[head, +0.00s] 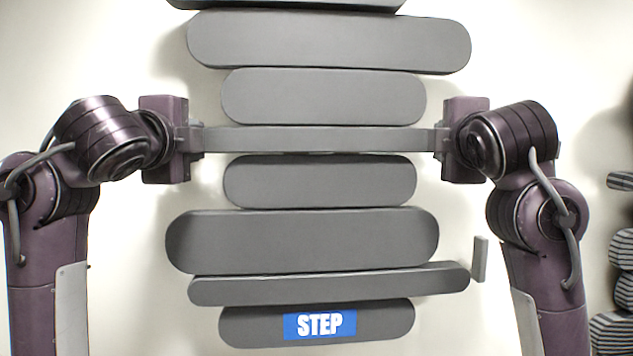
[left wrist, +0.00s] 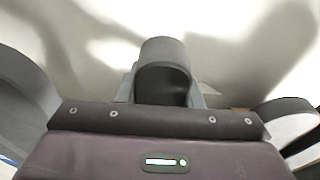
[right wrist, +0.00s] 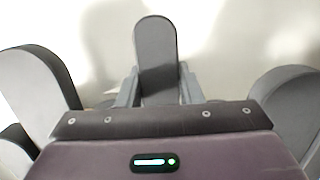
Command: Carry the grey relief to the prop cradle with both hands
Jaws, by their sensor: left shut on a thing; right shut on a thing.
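The grey relief (head: 323,182) is a stack of wide grey slabs with rounded ends in front of a pale wall. A blue label reading STEP (head: 320,325) is on its lowest visible slab. My left gripper (head: 199,139) is shut on the left end of one narrow slab of it, and my right gripper (head: 440,139) is shut on the right end. The rounded slab end shows between the fingers in the left wrist view (left wrist: 163,68) and the right wrist view (right wrist: 155,60). The held slab looks level. I cannot pick out the prop cradle.
Several striped rounded pieces (head: 612,330) are at the right edge of the head view. A small upright grey piece (head: 480,259) is beside the right end of a lower slab. Bare pale wall (head: 545,50) shows on both sides of the stack.

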